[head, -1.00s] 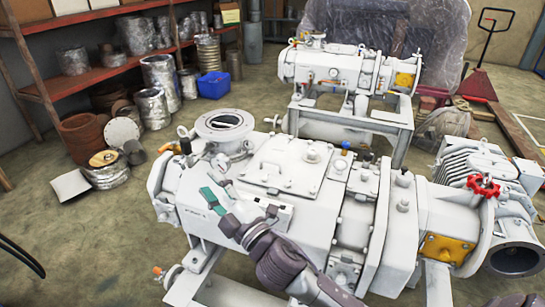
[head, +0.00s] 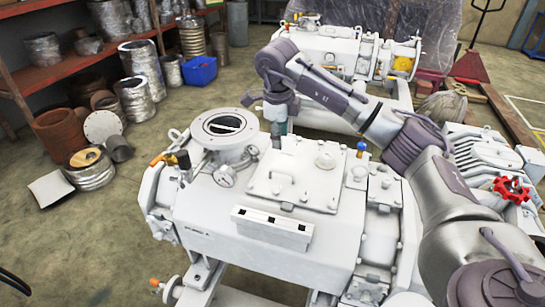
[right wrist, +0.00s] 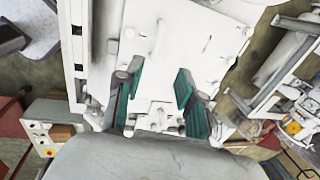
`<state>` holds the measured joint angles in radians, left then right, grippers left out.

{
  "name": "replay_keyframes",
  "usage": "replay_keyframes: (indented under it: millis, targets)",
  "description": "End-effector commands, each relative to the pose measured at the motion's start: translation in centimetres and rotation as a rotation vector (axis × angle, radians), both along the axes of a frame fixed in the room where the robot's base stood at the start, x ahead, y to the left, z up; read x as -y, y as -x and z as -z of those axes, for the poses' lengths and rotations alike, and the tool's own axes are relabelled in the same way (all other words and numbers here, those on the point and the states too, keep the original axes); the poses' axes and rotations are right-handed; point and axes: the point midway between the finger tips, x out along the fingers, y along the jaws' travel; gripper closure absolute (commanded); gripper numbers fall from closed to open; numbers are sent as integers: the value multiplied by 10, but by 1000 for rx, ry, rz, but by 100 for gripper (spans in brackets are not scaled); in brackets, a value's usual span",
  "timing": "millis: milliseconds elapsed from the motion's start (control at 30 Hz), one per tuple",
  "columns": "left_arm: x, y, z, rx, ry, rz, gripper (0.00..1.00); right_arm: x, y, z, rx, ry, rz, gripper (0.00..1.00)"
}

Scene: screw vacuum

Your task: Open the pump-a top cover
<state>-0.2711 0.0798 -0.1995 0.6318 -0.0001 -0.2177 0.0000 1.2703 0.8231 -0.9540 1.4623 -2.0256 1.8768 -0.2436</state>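The pump-a top cover (head: 306,178) is a flat white plate, lying closed on the white pump body, with a small handle on its left part and a round knob near its back. My right arm arches over the pump from the right. My right gripper (head: 278,128) points down at the cover's back left edge. In the right wrist view, its two teal fingers are apart, one on each side of a small white bracket-like part (right wrist: 157,115) at the edge of the cover (right wrist: 185,35). Contact cannot be told. My left gripper is not in view.
A round open port (head: 224,127) with a gauge is left of the cover. A white slotted bar (head: 272,228) lies along the front. A second pump (head: 330,52) stands behind. Shelves with metal cans (head: 143,65) and a blue bin (head: 199,70) are at the left.

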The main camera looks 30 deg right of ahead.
Motion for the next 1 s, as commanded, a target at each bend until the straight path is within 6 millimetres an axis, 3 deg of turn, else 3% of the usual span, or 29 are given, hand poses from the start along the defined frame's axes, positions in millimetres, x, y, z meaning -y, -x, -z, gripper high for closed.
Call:
replay_keyframes:
  millis: [133,300,433,567,767,1000]
  targets:
    - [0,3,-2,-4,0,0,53,7,1,7,-11,19,11,62]
    - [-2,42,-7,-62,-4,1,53,11,-2,36,-14,16,9,62]
    - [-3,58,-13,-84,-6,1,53,15,-5,64,-14,14,10,62]
    - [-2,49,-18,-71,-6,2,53,18,-8,91,-12,13,8,62]
    - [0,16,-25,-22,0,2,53,22,-13,120,-9,13,9,62]
    - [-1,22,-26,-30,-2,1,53,24,-14,133,-7,14,7,62]
